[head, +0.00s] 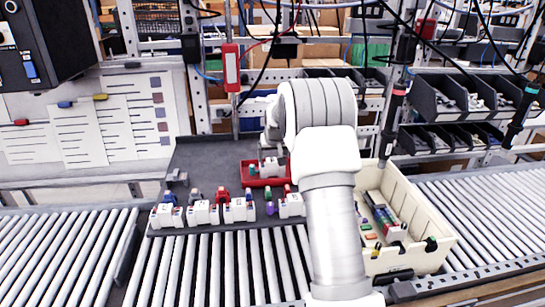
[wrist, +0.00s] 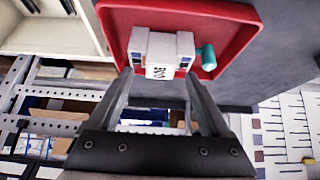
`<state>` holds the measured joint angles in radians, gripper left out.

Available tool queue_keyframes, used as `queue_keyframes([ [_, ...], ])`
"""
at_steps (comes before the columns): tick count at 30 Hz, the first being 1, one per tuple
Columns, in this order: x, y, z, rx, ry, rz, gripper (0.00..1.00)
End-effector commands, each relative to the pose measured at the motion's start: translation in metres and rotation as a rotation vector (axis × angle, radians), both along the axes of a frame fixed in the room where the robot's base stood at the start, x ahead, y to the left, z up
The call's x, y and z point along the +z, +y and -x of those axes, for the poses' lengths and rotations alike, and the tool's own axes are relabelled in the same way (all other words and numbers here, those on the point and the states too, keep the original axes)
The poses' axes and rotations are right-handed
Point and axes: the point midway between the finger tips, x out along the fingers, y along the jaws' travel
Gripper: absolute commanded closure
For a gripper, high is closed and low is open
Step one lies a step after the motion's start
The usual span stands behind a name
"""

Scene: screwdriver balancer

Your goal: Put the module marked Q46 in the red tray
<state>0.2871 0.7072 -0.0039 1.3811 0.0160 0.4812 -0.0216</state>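The red tray (head: 246,178) stands on the dark grey table. A white module (head: 268,167) is inside it. In the wrist view the module (wrist: 162,55) lies in the red tray (wrist: 222,20), with dark marking turned over on its white front; I cannot read it surely. A teal cylinder (wrist: 208,57) is beside its right end. My gripper (wrist: 160,78) is at the module's near side, its two fingers apart with the white front between them; no firm contact shows. In the head view my arm hides most of the gripper.
Several other white modules (head: 202,214) stand in a row along the front edge of the grey table (head: 205,160), with small coloured parts among them. A cream bin (head: 436,222) with loose parts is right of my arm. Roller conveyors run in front and at both sides.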

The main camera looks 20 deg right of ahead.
Motion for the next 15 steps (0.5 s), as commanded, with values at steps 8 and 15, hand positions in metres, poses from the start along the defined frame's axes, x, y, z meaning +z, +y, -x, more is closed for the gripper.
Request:
queue_keyframes([
  [8, 0.001, 0.0, 0.001, 0.0, 0.001, 0.0, 0.18],
  [15, 0.024, 0.004, 0.014, 0.0, -0.003, 0.001, 0.18],
])
